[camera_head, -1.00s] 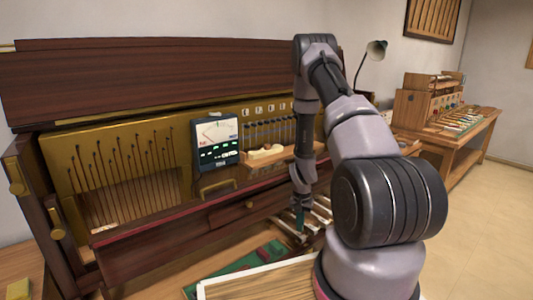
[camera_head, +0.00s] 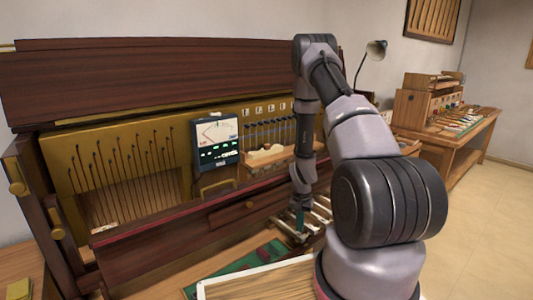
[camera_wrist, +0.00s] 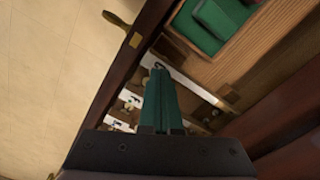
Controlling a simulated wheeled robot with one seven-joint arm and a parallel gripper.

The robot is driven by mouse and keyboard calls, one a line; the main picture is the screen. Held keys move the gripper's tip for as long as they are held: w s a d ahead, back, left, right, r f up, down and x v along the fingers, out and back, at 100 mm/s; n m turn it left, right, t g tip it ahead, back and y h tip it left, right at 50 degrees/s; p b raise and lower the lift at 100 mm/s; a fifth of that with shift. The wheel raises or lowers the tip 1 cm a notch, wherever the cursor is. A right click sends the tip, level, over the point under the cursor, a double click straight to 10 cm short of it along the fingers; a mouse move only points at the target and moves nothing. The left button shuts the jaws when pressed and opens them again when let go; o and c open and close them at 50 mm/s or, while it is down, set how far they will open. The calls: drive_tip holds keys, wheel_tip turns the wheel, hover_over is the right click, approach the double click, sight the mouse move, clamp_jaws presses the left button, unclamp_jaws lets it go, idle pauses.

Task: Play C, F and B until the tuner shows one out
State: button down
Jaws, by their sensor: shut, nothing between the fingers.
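The tuner (camera_head: 216,140) stands on the piano's gold plate, with a light dial on top and a dark panel of green marks below. Its dial needle leans to the left; the lettering is too small to read. Several white keys (camera_head: 318,211) lie at the right of the keybed, partly hidden by my arm. My gripper (camera_head: 300,222) is shut and empty, pointing down at the keys. In the wrist view its green fingers (camera_wrist: 160,95) are together over the white keys (camera_wrist: 130,97). I cannot tell whether the fingertips touch a key, or which key it is.
A green tray (camera_head: 243,266) lies in front of the keybed, and it also shows in the wrist view (camera_wrist: 205,22). A wooden ledge (camera_head: 262,168) with pale pieces sits right of the tuner. A side bench (camera_head: 455,143) and lamp (camera_head: 376,48) stand behind on the right.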

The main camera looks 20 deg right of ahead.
drive_tip(key=shift+f, duration=1.05)
wheel_tip(320, 180, up, 10)
drive_tip(key=shift+r, duration=0.1)
idle(1.9)
drive_tip(key=a+r+n+t+y, duration=0.15)
drive_tip(key=a+r, duration=0.25)
drive_tip(key=r, duration=1)
drive_tip(key=a+r+t+h, duration=0.1)
drive_tip(key=a+r+t, duration=0.15)
drive_tip(key=r, duration=1.15)
drive_tip(key=s+a+r+n+t, duration=0.1)
drive_tip(key=s+a+r, duration=0.2)
drive_tip(key=s+r, duration=0.6)
drive_tip(key=s+a+r+n+t+y, duration=0.1)
drive_tip(key=s+a+r, duration=0.3)
drive_tip(key=s+r, duration=0.5)
drive_tip(key=shift+s+r+t, duration=0.2)
drive_tip(key=shift+s+t, duration=0.4)
drive_tip(key=shift+s, duration=0.25)
